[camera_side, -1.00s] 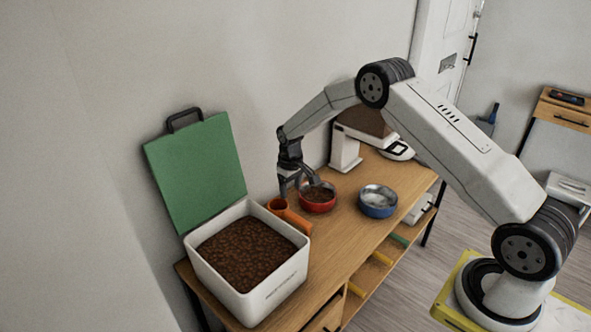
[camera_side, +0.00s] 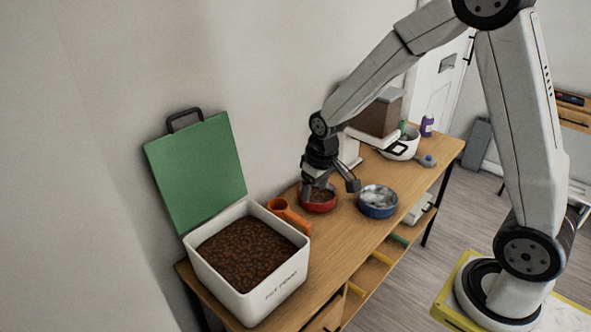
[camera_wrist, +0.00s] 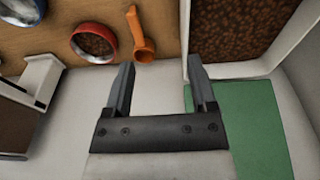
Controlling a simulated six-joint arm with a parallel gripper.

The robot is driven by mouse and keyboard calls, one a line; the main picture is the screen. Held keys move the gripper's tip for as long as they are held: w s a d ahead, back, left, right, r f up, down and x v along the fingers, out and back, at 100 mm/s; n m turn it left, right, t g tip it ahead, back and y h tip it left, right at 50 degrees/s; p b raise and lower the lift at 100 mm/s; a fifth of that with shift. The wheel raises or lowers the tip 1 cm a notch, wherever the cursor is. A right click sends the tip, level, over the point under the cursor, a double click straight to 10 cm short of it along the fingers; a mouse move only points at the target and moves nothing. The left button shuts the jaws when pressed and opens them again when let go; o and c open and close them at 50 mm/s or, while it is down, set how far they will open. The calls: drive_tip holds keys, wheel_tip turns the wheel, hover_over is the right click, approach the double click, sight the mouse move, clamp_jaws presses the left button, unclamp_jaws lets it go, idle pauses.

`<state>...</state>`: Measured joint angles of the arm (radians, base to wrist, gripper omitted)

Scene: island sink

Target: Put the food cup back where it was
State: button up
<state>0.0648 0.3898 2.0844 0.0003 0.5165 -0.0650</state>
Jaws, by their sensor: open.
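The food cup is an orange scoop with a handle (camera_side: 287,215), lying on the wooden table between the white food bin (camera_side: 288,279) and the red bowl (camera_side: 318,208). In the wrist view the cup (camera_wrist: 144,53) lies beyond my fingertips, its handle pointing up the picture, apart from the bin and bowl. My gripper (camera_side: 331,191) is open and empty. In the side view it appears over the red bowl, partly covering it; its exact height is hard to tell. It shows in the wrist view (camera_wrist: 160,64) with nothing between the fingers.
The bin is full of brown kibble, its green lid (camera_side: 197,170) raised at the wall. A blue bowl (camera_side: 377,207) stands right of the red bowl, which holds kibble. A brown-topped dispenser (camera_side: 377,112) and white pot (camera_side: 402,147) stand behind.

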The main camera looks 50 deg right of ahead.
drive_tip(key=s+a+r, duration=0.1)
drive_tip(key=s+a, duration=0.1)
drive_tip(key=s, duration=1)
drive_tip(key=shift+s+a+r+t, duration=0.3)
drive_tip(key=shift+s+r+t, duration=0.05)
drive_tip(key=shift+r+t, duration=0.05)
drive_tip(key=shift+c, duration=0.3)
